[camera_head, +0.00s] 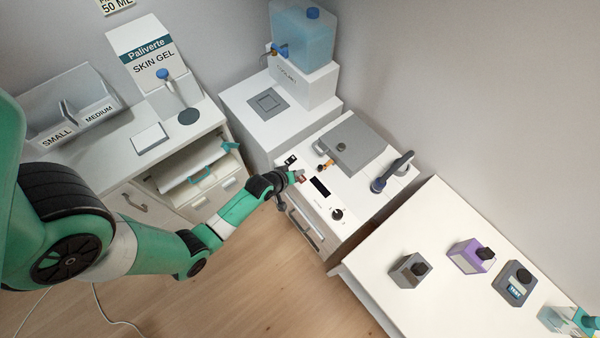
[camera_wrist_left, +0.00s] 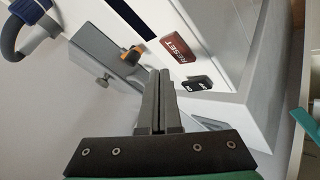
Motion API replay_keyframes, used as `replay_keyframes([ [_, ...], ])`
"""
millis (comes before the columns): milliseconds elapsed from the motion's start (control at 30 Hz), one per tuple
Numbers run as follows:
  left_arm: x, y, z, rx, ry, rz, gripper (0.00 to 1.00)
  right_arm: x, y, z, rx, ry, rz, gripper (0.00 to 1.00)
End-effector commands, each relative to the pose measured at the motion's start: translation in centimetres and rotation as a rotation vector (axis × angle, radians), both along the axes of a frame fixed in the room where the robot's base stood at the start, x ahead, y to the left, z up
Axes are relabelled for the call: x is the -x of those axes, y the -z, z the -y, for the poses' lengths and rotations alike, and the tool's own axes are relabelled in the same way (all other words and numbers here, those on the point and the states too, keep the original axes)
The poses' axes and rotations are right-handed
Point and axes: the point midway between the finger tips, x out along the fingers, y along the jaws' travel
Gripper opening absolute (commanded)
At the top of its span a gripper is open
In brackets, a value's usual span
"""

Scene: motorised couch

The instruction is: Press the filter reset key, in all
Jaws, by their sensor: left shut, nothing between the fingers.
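The red RESET key (camera_wrist_left: 179,47) shows in the wrist view on the white face of the machine, just beyond and right of my fingertips. In the head view the red key (camera_head: 301,178) shows small beside the fingertips, partly covered by my gripper. My left gripper (camera_head: 293,177) is shut and empty over the left part of the machine's white panel (camera_head: 320,203). In the wrist view its two fingers (camera_wrist_left: 160,76) lie together, with a visible gap between tips and key in the picture. I cannot judge the depth of that gap. My right gripper is not in view.
A black rocker switch (camera_wrist_left: 199,85) sits beside the key. An orange knob (camera_wrist_left: 132,53), a grey lid (camera_head: 353,142) and a blue-grey handle (camera_head: 392,172) are close by. A dark display (camera_head: 320,187) and a dial (camera_head: 337,214) are on the panel.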

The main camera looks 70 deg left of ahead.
Motion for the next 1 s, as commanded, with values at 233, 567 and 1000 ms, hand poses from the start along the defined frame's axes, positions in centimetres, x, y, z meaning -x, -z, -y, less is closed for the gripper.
replay_keyframes([
  [233, 0.0, -3.2, 0.0, 0.0, 0.0, 0.0, 0.0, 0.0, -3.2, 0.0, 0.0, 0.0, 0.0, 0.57],
  [567, 0.0, -3.5, 0.0, 0.0, 0.0, 0.0, 0.0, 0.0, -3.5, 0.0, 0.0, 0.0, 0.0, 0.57],
  [1000, 0.0, -3.5, 0.0, 0.0, 0.0, 0.0, 0.0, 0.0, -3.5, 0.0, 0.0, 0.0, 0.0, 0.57],
])
